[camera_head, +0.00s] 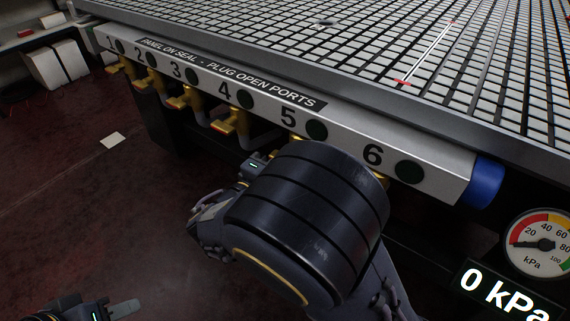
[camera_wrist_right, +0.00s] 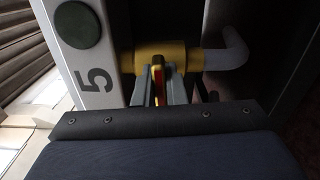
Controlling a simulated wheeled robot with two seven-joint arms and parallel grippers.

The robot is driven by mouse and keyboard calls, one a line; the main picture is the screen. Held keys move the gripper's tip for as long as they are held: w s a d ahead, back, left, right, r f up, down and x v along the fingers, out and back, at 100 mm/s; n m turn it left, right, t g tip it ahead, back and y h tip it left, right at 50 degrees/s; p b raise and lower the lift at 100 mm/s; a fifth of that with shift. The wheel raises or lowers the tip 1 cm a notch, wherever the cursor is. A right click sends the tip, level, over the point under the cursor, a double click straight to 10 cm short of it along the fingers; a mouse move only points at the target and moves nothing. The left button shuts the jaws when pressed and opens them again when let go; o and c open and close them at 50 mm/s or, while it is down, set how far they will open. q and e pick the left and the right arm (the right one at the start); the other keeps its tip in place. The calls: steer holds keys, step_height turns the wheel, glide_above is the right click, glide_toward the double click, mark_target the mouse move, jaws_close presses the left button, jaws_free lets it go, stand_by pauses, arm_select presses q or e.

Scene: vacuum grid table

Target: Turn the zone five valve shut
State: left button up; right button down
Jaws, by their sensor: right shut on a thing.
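The zone five valve shows in the right wrist view as a yellow body (camera_wrist_right: 186,56) beside the black number 5 and a dark round disc. Its red handle (camera_wrist_right: 158,82) stands between the fingers of my right gripper (camera_wrist_right: 160,90), which is shut on it. A white elbow pipe leaves the valve on the right. In the head view my right forearm and wrist cover most of this valve, and my right fingertips are hidden. My left gripper (camera_head: 117,310) is partly in view at the bottom left, away from the valves; its opening is unclear.
The grid table (camera_head: 390,60) has a front rail with numbered valves. The zone four valve (camera_head: 232,122) and the others to its left have orange-red handles. A pressure gauge (camera_head: 538,243) and a "0 kPa" display (camera_head: 505,294) are at the right. The floor at left is mostly clear.

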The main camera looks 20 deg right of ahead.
steer(key=shift+f+m, duration=0.1)
steer(key=shift+m, duration=0.4)
steer(key=c, duration=1.5)
jaws_free()
steer(key=p+v, duration=0.1)
steer(key=v, duration=0.7)
steer(key=shift+p, duration=0.35)
